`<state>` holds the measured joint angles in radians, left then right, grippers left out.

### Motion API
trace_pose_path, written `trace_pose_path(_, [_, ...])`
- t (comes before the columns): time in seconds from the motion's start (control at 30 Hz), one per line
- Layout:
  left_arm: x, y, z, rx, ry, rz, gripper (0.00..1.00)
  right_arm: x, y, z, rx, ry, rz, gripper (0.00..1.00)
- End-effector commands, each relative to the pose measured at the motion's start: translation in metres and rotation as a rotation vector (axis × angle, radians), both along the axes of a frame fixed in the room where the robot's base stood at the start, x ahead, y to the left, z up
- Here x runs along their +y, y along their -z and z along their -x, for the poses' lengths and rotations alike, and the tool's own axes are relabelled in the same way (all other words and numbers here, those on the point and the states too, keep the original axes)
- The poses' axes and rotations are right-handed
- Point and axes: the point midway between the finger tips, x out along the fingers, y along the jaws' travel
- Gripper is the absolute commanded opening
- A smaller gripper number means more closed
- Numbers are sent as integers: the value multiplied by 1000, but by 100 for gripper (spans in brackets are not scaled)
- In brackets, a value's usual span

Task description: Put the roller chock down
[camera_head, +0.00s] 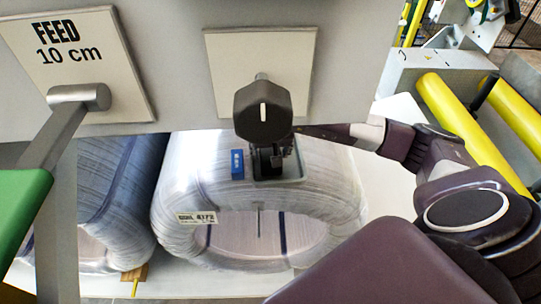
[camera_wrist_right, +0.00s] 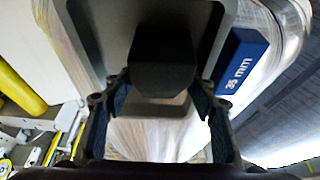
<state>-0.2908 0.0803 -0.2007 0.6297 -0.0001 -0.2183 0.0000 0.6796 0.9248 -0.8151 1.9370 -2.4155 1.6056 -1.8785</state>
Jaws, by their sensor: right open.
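My right gripper (camera_head: 268,172) is over a shallow grey-rimmed tray (camera_head: 298,181) at the wrapped coil, partly hidden by a dark knob in the head view. In the right wrist view its two fingers (camera_wrist_right: 158,112) stand apart. A dark block (camera_wrist_right: 163,62), which looks like the roller chock, is between and just beyond them, over the tray (camera_wrist_right: 226,32). I cannot tell whether it touches the tray floor. A blue block marked 35 mm (camera_wrist_right: 243,66) is beside the tray; it also shows in the head view (camera_head: 237,164). My left gripper is out of view.
A panel in front carries the dark knob (camera_head: 263,112), a FEED 10 cm plate (camera_head: 75,50) and a grey lever (camera_head: 80,98). A second wrapped coil (camera_head: 110,190) lies at left. Yellow rollers (camera_head: 470,130) are at right. A green part (camera_head: 20,205) juts in at left.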

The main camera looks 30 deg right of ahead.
Motion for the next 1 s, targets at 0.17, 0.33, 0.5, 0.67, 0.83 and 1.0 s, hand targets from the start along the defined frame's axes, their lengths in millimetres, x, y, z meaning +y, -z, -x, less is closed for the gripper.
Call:
trace_pose_path(0.17, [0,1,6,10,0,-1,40,0,0,0,0,0,0,42])
trace_pose_path(0.33, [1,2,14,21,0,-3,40,0,0,0,0,0,0,24])
trace_pose_path(0.5, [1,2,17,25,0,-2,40,0,-1,-1,-2,1,0,5])
trace_pose_path(0.67, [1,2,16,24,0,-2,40,0,-2,-1,-2,1,0,2])
trace_pose_path(0.83, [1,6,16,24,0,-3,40,0,-11,-2,-7,0,-1,2])
trace_pose_path(1.0, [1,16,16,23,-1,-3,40,0,-38,-3,-10,0,-1,2])
